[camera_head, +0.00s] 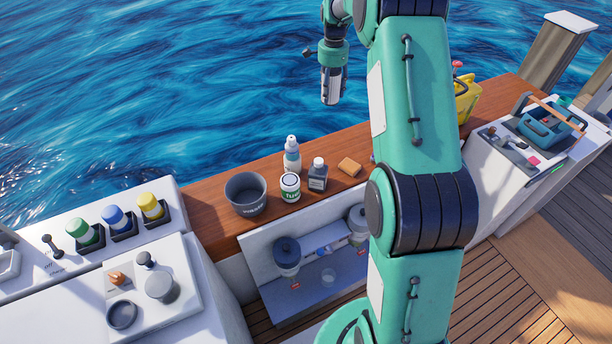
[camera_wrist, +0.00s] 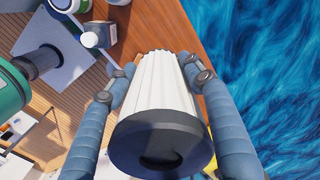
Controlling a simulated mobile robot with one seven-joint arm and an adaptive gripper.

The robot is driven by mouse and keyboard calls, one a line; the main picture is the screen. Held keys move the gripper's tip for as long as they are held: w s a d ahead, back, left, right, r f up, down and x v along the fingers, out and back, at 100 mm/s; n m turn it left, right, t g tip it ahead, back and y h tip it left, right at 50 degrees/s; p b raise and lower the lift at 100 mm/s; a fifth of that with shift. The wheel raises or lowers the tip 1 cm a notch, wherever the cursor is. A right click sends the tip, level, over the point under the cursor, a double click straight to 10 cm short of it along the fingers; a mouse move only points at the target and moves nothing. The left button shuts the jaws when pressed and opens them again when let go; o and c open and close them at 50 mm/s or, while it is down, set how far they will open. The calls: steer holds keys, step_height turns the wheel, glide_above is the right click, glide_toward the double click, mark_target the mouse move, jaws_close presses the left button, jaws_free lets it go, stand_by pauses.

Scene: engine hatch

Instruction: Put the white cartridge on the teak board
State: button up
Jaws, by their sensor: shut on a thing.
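My gripper (camera_head: 333,78) is shut on the white cartridge (camera_head: 331,92), a pleated white cylinder with dark end caps. In the wrist view, the cartridge (camera_wrist: 160,85) sits between the two blue fingers of my gripper (camera_wrist: 160,78), its dark cap towards the camera. In the head view it hangs upright, high up against the water. The teak board (camera_head: 210,215) is the long reddish-brown ledge along the water side. The board also shows beyond the cartridge in the wrist view (camera_wrist: 155,25). The cartridge appears clear of it.
On the board stand a grey bucket (camera_head: 246,194), a white bottle (camera_head: 292,155), a white-and-green tub (camera_head: 290,187), a dark bottle (camera_head: 318,175) and an orange block (camera_head: 349,167). A yellow container (camera_head: 466,100) is farther right. My arm hides part of the board.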

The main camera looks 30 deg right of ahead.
step_height(320, 180, down, 19)
steer(key=shift+s+d, duration=0.15)
steer(key=shift+d, duration=0.25)
steer(key=shift+f+b, duration=0.55)
steer(key=shift+f, duration=2.45)
steer(key=shift+f+b, duration=0.3)
steer(key=shift+f, duration=1.6)
steer(key=shift+f, duration=0.15)
steer(key=o, duration=1.2)
steer(key=shift+o, duration=0.2)
